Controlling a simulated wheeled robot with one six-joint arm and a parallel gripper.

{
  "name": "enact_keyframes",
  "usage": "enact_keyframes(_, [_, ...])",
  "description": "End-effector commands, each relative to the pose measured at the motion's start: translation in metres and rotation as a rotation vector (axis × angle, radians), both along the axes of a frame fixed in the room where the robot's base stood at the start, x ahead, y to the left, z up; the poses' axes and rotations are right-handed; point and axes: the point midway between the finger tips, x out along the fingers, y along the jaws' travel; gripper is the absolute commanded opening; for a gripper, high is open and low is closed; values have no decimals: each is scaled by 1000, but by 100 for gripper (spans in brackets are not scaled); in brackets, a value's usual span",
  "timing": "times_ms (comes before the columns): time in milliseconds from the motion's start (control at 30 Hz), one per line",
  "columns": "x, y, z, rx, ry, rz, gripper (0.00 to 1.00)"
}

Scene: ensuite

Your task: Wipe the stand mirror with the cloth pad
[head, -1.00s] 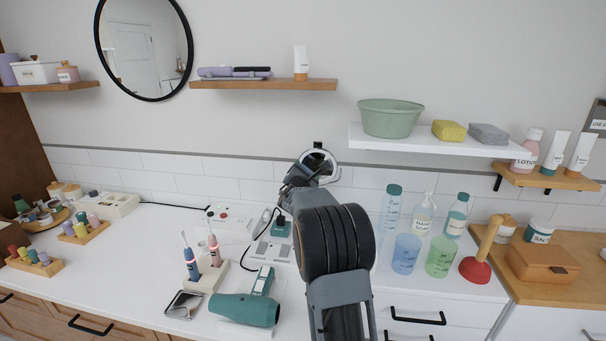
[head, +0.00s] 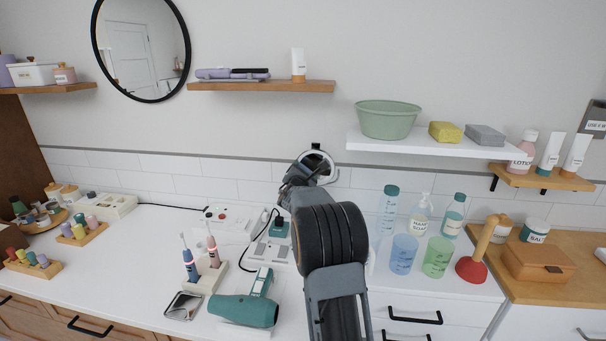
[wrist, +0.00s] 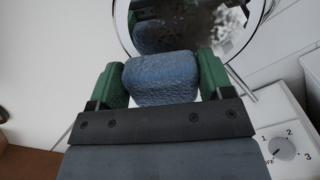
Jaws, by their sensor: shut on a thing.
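The stand mirror (head: 329,163) is round with a pale rim and stands at the back of the counter by the tiled wall, partly hidden behind my arm in the head view. In the wrist view the mirror (wrist: 222,22) fills the top, with dark smudges on its face and a reflection of the pad and gripper. My gripper (wrist: 162,80) is shut on the blue cloth pad (wrist: 160,78), held between its green fingers. The pad is right in front of the mirror's lower part; I cannot tell whether it touches the glass.
Toothbrushes in a stand (head: 203,272) and a green hair dryer (head: 243,310) are left of my arm. Cups and bottles (head: 405,254) stand to the right. A white shelf (head: 440,148) overhangs the right side.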

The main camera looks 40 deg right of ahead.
Motion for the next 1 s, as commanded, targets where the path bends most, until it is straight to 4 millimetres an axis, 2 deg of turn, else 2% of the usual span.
enact_keyframes(1000, [13, -13, 0, 0, 0, -1, 51])
